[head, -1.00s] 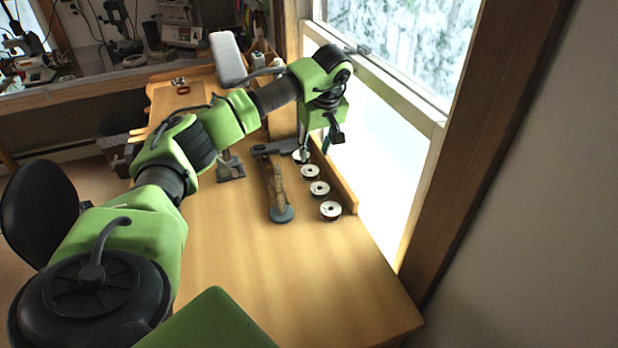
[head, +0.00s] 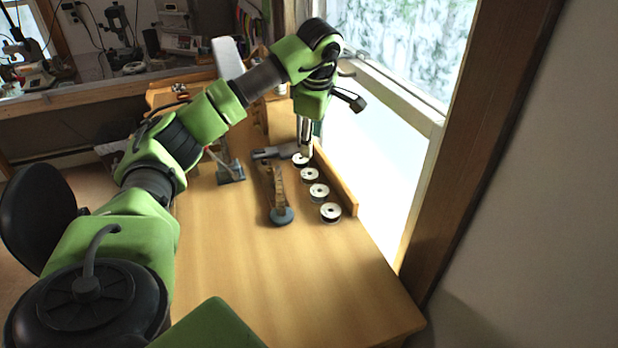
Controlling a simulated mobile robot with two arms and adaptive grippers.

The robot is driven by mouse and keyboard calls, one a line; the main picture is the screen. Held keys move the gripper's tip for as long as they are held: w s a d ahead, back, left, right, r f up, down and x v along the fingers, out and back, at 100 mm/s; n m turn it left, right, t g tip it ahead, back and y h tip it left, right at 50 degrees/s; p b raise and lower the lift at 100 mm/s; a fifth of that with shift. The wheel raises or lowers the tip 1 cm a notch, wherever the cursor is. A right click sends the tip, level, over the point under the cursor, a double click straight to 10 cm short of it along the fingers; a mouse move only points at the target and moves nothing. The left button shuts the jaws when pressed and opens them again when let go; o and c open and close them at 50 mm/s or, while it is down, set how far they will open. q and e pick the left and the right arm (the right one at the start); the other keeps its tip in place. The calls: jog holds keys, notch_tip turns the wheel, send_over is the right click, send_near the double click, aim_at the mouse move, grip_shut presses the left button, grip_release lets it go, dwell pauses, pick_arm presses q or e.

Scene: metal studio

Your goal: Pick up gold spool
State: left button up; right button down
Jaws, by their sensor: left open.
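Several spools with pale round tops stand in a row on the wooden bench along its window-side ledge. They are the farthest spool (head: 300,159), a second spool (head: 309,175), a third spool (head: 319,191) and the nearest spool (head: 331,212). I cannot tell by colour which one is gold. My left gripper (head: 305,153) points down at the farthest spool, its fingertips over or beside that spool's right side. It is open; I cannot tell if it touches the spool. My right gripper is not in view.
A wooden tool with a round blue-grey end (head: 282,215) lies left of the spools. A dark hammer-like tool (head: 275,152) lies behind it. A small metal stand (head: 231,172) is farther left. The wooden ledge (head: 336,183) borders the spools. The near bench is clear.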

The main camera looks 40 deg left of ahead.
pick_arm(q)
jog(key=n, duration=0.4)
jog(key=n+t+p, duration=0.1)
jog(key=n+t, duration=0.1)
jog(key=n, duration=1.4)
send_over(309, 170)
jog(key=s+d, duration=0.2)
jog(key=s, duration=0.1)
notch_tip(309, 170, down, 8)
jog(key=shift+d+r, duration=0.1)
jog(key=shift+w+f, duration=0.1)
jog(key=shift+f, duration=0.1)
jog(key=p+x, duration=0.2)
jog(key=x, duration=0.2)
jog(key=shift+w+f, duration=0.1)
jog(key=shift+f, duration=0.35)
jog(key=c, duration=0.9)
